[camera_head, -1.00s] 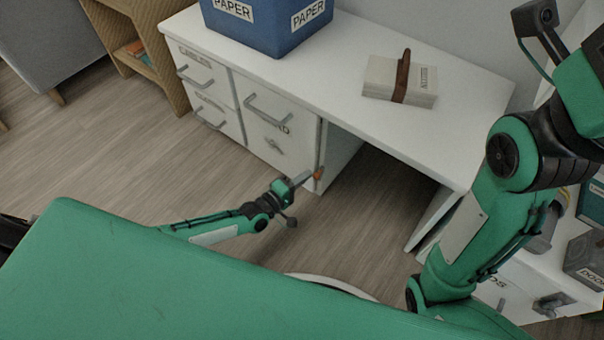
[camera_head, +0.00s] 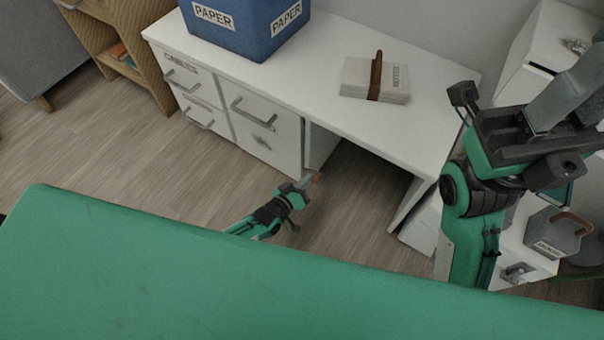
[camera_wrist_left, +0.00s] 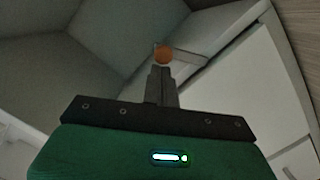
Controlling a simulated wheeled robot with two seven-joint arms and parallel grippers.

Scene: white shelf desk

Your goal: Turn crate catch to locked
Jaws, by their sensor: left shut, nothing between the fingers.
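My left gripper (camera_head: 309,181) is shut and empty, low in front of the white desk near its open knee space. Its closed grey fingers (camera_wrist_left: 162,86) show in the left wrist view, with a small orange round piece (camera_wrist_left: 164,54) at their tips; I cannot tell whether they touch. No part is clearly readable as the crate catch. A grey box with a brown handle (camera_head: 554,234) stands at the right; its label is too small to read. A small metal fitting (camera_head: 517,271) is on the white front below it. My right gripper (camera_head: 560,110) is at the right, its fingers unclear.
The white desk (camera_head: 330,115) bears a blue PAPER bin (camera_head: 245,28) and a strapped paper stack (camera_head: 374,80). Drawers with grey handles (camera_head: 252,112) face the floor (camera_head: 110,150). A wooden shelf (camera_head: 125,65) stands at the left.

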